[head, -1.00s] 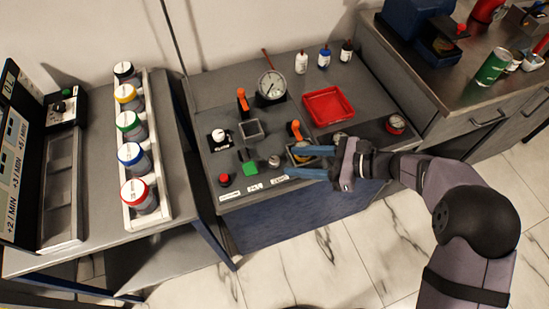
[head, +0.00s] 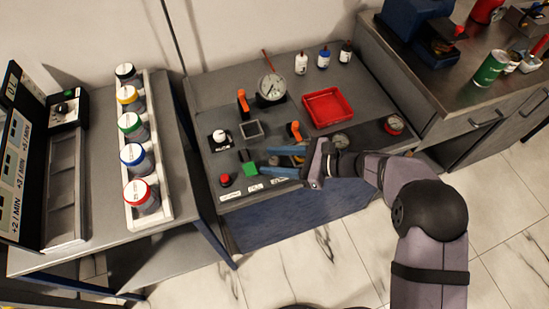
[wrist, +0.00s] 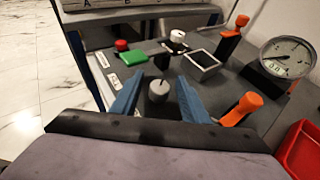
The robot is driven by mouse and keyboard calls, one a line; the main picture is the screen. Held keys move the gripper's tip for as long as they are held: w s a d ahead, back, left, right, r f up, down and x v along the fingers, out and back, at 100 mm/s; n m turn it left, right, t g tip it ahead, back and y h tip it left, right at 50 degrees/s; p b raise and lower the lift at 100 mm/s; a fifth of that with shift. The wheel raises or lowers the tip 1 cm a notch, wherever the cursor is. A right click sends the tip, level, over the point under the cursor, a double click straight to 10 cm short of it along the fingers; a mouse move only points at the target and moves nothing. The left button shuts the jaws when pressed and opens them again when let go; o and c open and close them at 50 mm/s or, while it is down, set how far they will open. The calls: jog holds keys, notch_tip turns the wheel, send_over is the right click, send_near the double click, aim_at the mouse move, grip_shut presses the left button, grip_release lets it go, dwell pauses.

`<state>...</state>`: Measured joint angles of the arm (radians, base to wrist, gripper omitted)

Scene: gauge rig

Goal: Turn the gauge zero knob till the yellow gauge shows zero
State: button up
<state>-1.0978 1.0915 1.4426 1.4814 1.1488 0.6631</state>
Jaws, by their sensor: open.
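A round grey knob (wrist: 158,92) with a dark mark on its top stands on the panel in the wrist view. I cannot read a label for it. My gripper (head: 267,160) is open, its two blue fingers pointing left over the front of the panel. In the wrist view my gripper (wrist: 160,80) has one finger on each side of the grey knob, with gaps showing. In the head view the fingers hide most of the knob. The yellow gauge is not clearly visible now; my gripper covers the area right of the knob.
A white dial gauge (head: 271,87) stands at the back. Orange levers (head: 243,100) (head: 294,130), a green block (head: 250,169), a red button (head: 225,180) and a white-topped knob (head: 219,136) are nearby.

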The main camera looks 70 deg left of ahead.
grip_shut()
jog(key=n+b, duration=0.1)
jog(key=g+h+b, duration=0.1)
jog(key=b, duration=0.1)
jog(key=shift+a+f+n, duration=0.1)
jog(key=shift+f+n, duration=0.1)
jog(key=shift+n, duration=0.2)
jog(key=n+g+h+b, duration=0.1)
jog(key=h+b, duration=0.1)
jog(key=b, duration=0.1)
jog(key=shift+n+h, duration=0.3)
jog(key=shift+n, duration=0.1)
jog(key=shift+r+n+h+b, duration=0.2)
jog(key=shift+n+h+b, duration=0.2)
jog(key=shift+b, duration=0.25)
jog(key=shift+r, duration=0.1)
grip_release()
